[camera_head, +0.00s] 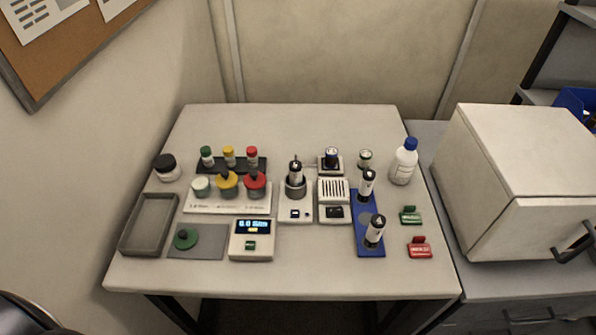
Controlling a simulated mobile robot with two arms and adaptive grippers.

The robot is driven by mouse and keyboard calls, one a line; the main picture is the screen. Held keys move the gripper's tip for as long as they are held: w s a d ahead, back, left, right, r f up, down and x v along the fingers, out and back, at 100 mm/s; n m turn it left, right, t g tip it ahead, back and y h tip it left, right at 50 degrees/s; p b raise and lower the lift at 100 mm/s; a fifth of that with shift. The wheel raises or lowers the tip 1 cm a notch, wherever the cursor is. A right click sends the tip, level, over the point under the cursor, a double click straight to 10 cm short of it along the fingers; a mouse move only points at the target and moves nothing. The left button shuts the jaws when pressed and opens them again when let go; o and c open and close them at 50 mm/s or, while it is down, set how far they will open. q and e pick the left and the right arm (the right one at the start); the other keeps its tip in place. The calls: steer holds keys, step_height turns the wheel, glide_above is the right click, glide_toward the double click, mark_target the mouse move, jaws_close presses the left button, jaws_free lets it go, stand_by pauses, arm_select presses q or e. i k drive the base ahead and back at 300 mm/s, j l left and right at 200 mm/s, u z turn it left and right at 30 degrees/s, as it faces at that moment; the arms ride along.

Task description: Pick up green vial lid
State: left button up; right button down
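A round green lid (186,239) with a raised knob lies on a grey mat (215,246) at the front left of the table. In the row behind it, a pale container (201,187) shows no coloured lid, while a yellow-lidded container (227,184) and a red-lidded container (255,182) stand to its right. A small green-capped vial (207,155) stands upright in a dark rack farther back, beside yellow- and red-capped vials. Neither of my grippers is in view.
An empty grey tray (149,224) lies left of the mat. A scale with a lit display (251,239) stands close on its right. A dark-lidded jar (167,168), small devices (296,207) and a white bottle (404,163) stand farther back. The table's rear is clear.

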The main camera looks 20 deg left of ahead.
mark_target(185, 240)
steer(key=u, duration=1.25)
